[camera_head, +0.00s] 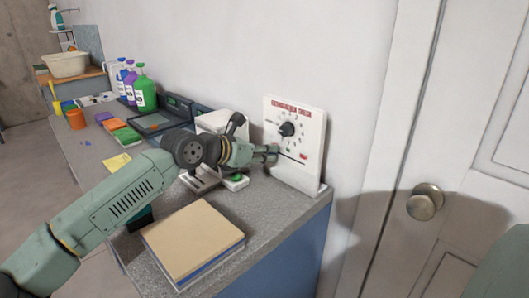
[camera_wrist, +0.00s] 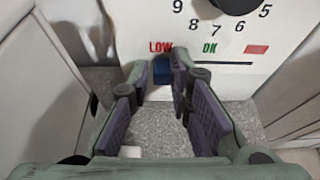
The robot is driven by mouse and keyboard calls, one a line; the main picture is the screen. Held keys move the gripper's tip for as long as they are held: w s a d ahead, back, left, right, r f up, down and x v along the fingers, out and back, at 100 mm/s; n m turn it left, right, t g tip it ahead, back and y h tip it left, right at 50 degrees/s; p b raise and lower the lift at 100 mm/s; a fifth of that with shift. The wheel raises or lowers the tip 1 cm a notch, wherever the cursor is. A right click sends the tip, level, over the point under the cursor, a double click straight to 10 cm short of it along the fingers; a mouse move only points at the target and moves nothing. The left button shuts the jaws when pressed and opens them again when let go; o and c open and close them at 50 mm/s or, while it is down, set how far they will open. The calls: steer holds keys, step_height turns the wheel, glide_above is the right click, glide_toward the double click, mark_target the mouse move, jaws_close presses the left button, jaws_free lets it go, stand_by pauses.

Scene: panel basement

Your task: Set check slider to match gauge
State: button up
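The white check panel (camera_head: 312,133) leans upright against the wall at the back right of the counter. It carries a black round dial (camera_head: 287,129) with numbers around it; the dial's lower edge also shows in the wrist view (camera_wrist: 236,4). Below are a red LOW label (camera_wrist: 160,47), a green OK label (camera_wrist: 209,47), a red mark (camera_wrist: 256,49) and a dark horizontal slot (camera_wrist: 220,63). A blue slider (camera_wrist: 162,72) sits below LOW, left of OK. My gripper (camera_wrist: 161,75) has its fingertips on either side of the slider; contact is unclear. The dial's pointer is not readable.
A tan-topped block (camera_head: 193,238) lies at the counter's front edge. A small device with a green button (camera_head: 235,178) is beneath my gripper. Bottles (camera_head: 145,93) and coloured sponges (camera_head: 117,127) stand farther left. A door (camera_head: 450,170) is at right.

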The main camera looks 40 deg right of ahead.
steer(key=o, duration=0.4)
steer(key=shift+w, duration=0.1)
steer(key=shift+a, duration=0.1)
steer(key=v, duration=1.1)
steer(key=shift+a+r, duration=0.15)
steer(key=shift+a, duration=0.25)
